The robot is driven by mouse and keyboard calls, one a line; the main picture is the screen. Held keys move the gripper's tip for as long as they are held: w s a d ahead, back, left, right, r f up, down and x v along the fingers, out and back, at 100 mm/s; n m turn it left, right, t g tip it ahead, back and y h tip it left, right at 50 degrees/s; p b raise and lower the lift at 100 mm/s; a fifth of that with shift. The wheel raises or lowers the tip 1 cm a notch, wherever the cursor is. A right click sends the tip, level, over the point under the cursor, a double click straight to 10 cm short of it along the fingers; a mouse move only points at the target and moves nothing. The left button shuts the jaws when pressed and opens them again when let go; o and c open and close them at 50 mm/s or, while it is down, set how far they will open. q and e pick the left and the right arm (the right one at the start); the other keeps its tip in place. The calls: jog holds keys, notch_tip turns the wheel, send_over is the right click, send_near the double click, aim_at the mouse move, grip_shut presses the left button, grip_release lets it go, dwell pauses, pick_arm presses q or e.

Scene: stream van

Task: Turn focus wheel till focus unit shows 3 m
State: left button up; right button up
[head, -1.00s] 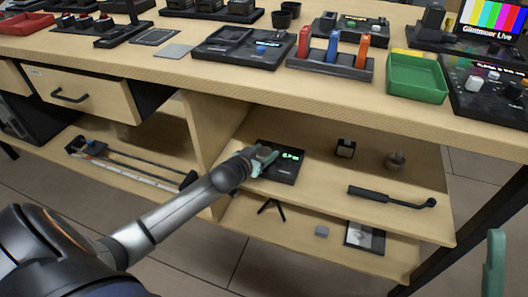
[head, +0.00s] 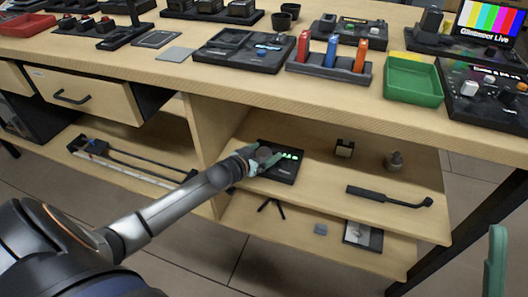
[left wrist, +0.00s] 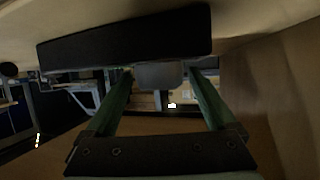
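The focus unit (head: 284,167) is a black box with a lit green display, on the upper shelf under the counter. Its digits are too small to read surely. My left gripper (head: 262,160) is at the unit's left part, over the round focus wheel (head: 265,154).
The counter (head: 330,88) overhangs the shelf. A wooden divider (head: 203,140) is close on the left. A lower shelf (head: 290,235) holds small items.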

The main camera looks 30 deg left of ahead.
aim_at(264, 152)
pick_arm(q)
jog(key=p+v, duration=0.2)
jog(key=v, duration=0.3)
jog(key=shift+s+r+p, duration=0.2)
jog(key=shift+s+p, duration=0.1)
jog(key=shift+p, duration=0.05)
jog(key=p+v, duration=0.1)
jog(key=v, duration=0.1)
jog(key=shift+s+r, duration=0.15)
jog(key=shift+s, duration=0.15)
jog(key=p+v, duration=0.1)
jog(key=v, duration=0.3)
jog(key=shift+s, duration=0.1)
pick_arm(e)
jog(key=w+f+m+g+h, duration=0.1)
jog(key=w+f+m+h, duration=0.2)
jog(key=f, duration=0.3)
jog(key=w+d+f+m+g+h, duration=0.1)
jog(key=w+f+m+g+h, duration=0.1)
jog(key=f+h, duration=0.4)
jog(key=shift+w+d+m, duration=0.3)
jog(key=shift+w+m, duration=0.6)
jog(key=shift+w, duration=0.15)
